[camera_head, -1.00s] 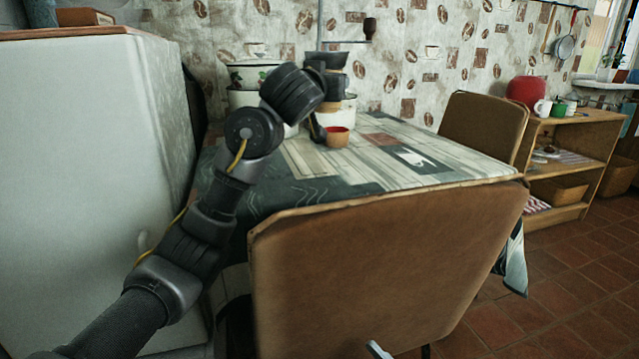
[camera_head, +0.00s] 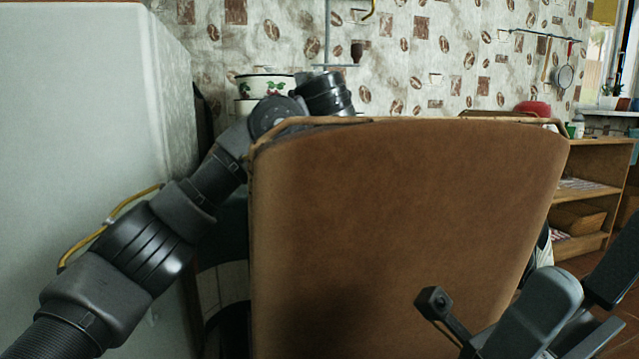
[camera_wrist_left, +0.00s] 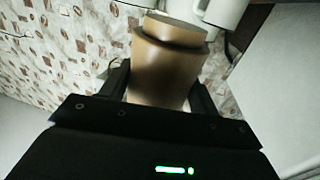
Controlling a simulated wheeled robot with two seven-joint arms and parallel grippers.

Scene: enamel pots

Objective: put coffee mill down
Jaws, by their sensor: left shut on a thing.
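In the left wrist view my left gripper (camera_wrist_left: 160,84) is shut around the brown wooden body of the coffee mill (camera_wrist_left: 165,62), with a finger on either side. In the head view only the mill's crank and dark knob (camera_head: 357,52) show above the chair back; its body and my left gripper are hidden behind my arm and the chair. Grey and black parts, seemingly of my right gripper (camera_head: 500,315), show at the bottom right in front of the chair. I cannot tell its opening or see anything held in it.
A brown chair back (camera_head: 400,215) stands close in front and hides the table. A white enamel pot (camera_head: 262,86) with a fruit pattern stands behind my left arm. A white cabinet (camera_head: 85,130) is at the left. A wooden shelf unit (camera_head: 592,190) stands at the right.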

